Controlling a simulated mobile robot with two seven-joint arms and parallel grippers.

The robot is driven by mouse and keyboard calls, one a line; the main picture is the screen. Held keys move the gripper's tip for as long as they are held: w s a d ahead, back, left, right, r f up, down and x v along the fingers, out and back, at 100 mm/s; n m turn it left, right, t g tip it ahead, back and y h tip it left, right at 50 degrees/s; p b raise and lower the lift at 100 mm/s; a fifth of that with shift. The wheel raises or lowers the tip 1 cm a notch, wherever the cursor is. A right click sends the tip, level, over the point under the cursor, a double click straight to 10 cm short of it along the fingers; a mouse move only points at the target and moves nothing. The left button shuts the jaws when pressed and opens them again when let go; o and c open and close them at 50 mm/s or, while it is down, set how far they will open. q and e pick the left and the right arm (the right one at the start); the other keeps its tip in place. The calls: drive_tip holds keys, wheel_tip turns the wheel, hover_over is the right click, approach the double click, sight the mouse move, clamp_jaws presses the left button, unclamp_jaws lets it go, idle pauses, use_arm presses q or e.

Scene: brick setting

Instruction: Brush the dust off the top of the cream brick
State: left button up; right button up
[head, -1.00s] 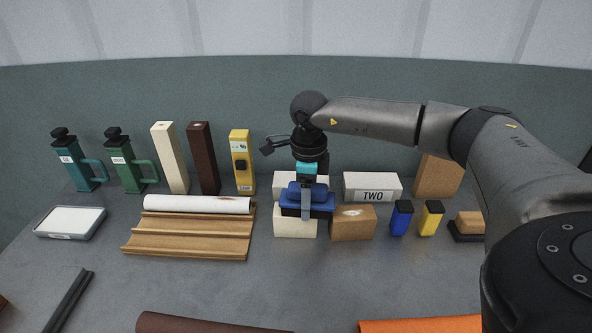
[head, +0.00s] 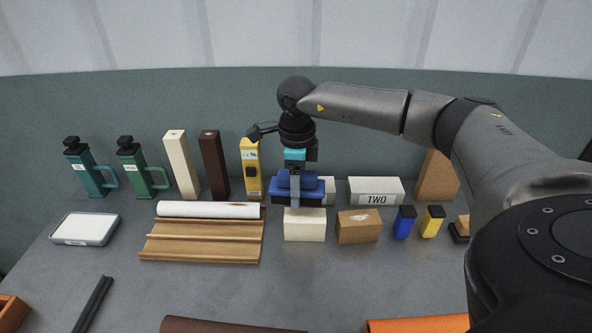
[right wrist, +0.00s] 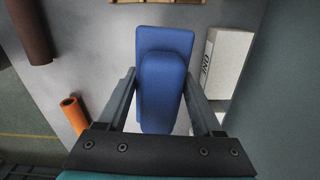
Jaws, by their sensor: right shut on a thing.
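The cream brick (head: 304,228) stands on the grey table in the middle of the head view. I cannot tell whether the brush touches the brick. My left gripper is not in view.
A white block marked TWO (head: 376,191) and another white block (head: 329,187) stand behind. A brown brick (head: 358,230) with a pale patch, a blue bottle (head: 404,222) and a yellow one (head: 432,222) stand right. A wooden moulding (head: 200,245) lies left.

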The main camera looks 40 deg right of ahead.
drive_tip(key=shift+r+p, duration=0.55)
drive_tip(key=shift+r, duration=0.65)
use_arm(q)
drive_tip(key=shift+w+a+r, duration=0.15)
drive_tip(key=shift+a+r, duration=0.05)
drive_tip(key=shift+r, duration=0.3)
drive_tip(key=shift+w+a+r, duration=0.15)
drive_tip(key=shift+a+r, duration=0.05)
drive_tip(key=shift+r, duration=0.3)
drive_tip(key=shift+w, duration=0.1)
